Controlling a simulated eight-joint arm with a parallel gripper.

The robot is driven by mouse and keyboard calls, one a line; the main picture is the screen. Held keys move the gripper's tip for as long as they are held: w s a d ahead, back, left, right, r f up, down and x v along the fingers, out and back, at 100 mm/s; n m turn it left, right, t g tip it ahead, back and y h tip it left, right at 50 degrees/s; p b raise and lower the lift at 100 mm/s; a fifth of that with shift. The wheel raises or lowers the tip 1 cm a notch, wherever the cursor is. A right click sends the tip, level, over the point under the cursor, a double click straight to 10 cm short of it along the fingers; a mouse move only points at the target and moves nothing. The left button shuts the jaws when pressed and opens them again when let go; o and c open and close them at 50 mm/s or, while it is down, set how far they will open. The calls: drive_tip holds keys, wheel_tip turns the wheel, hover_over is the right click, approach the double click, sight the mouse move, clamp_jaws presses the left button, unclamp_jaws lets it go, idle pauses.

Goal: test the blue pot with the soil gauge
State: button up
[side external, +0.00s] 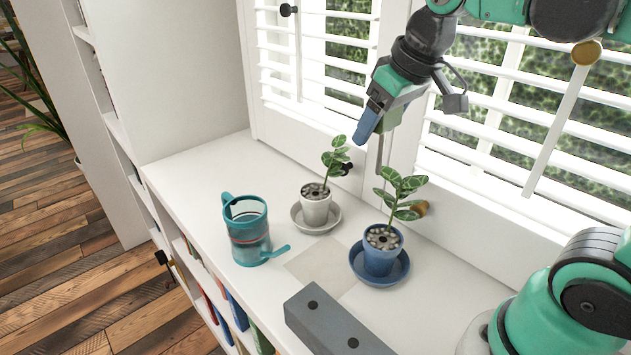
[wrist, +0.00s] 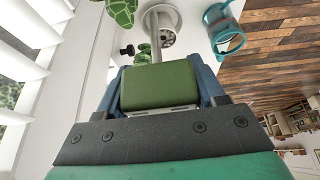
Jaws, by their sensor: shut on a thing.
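The soil gauge has a green body and a thin metal probe (side external: 380,152). My gripper (side external: 376,122) is shut on its body, which fills the space between the blue fingers in the wrist view (wrist: 158,86). The probe points down, its tip in the air near the top leaves of the blue pot's plant. The blue pot (side external: 381,262) stands upright on a blue saucer (side external: 359,273), with pebbles and a leafy plant in it. I cannot make out the blue pot in the wrist view; leaves show at its top left.
A white pot (side external: 316,211) on a grey saucer (side external: 329,224) stands left of the blue pot. A teal watering can (side external: 248,240) is farther left. A grey block (side external: 330,325) with dark holes lies in front. Shuttered windows (side external: 485,125) rise behind the white shelf top.

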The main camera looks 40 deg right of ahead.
drive_tip(key=s+f, duration=0.2)
drive_tip(key=f, duration=0.1)
drive_tip(key=s+f, duration=0.1)
drive_tip(key=shift+a+f, duration=0.1)
drive_tip(key=shift+f, duration=0.15)
drive_tip(key=shift+f, duration=1.8)
drive_tip(key=shift+f, duration=2.85)
drive_tip(key=o, duration=1.5)
drive_tip(key=shift+c, duration=0.2)
drive_tip(key=shift+v, duration=2.75)
